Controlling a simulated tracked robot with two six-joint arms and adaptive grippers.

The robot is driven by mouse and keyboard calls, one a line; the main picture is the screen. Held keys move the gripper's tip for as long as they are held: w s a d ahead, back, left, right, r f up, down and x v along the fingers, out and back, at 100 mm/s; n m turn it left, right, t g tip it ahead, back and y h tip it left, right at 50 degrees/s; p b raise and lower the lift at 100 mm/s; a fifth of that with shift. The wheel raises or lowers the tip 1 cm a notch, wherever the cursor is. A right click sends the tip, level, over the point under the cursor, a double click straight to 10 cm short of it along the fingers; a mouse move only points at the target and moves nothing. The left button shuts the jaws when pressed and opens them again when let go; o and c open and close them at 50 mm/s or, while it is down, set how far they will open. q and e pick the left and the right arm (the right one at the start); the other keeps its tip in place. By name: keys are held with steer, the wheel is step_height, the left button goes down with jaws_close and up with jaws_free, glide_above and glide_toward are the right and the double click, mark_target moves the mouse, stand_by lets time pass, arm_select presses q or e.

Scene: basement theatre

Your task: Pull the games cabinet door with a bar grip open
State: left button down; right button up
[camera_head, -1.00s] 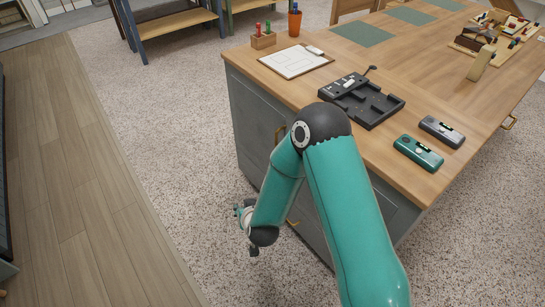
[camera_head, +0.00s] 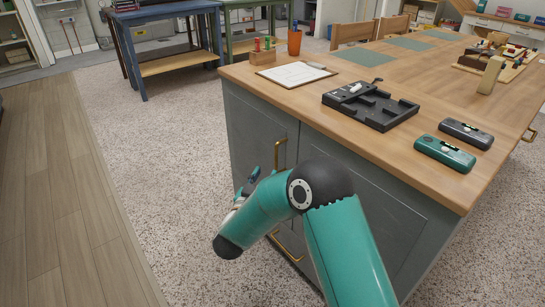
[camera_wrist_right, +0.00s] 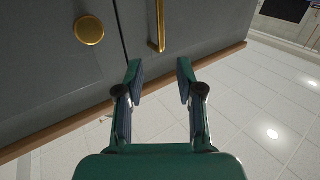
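The games cabinet (camera_head: 355,190) is grey under a wooden top. A vertical brass bar grip (camera_head: 280,152) is on its left door (camera_head: 255,130), beside the seam between the doors. In the right wrist view the bar grip (camera_wrist_right: 157,25) is ahead of the fingers, and a round brass knob (camera_wrist_right: 89,30) is on the neighbouring door. My right gripper (camera_head: 249,182) is in front of the left door, partly hidden by my arm. In the wrist view the right gripper (camera_wrist_right: 160,70) is open and empty, apart from the bar. The door looks shut. My left gripper is not in view.
Another brass handle (camera_head: 286,248) is low on the cabinet front. On the top are a black tray (camera_head: 370,108), a green device (camera_head: 443,153), a dark device (camera_head: 466,133), a clipboard (camera_head: 294,74) and an orange cup (camera_head: 294,42). Open floor (camera_head: 150,150) is at left.

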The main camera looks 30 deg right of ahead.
mark_target(276, 153)
steer(key=b+x, duration=0.2)
steer(key=x, duration=1)
steer(key=shift+w+a, duration=0.1)
jaws_close()
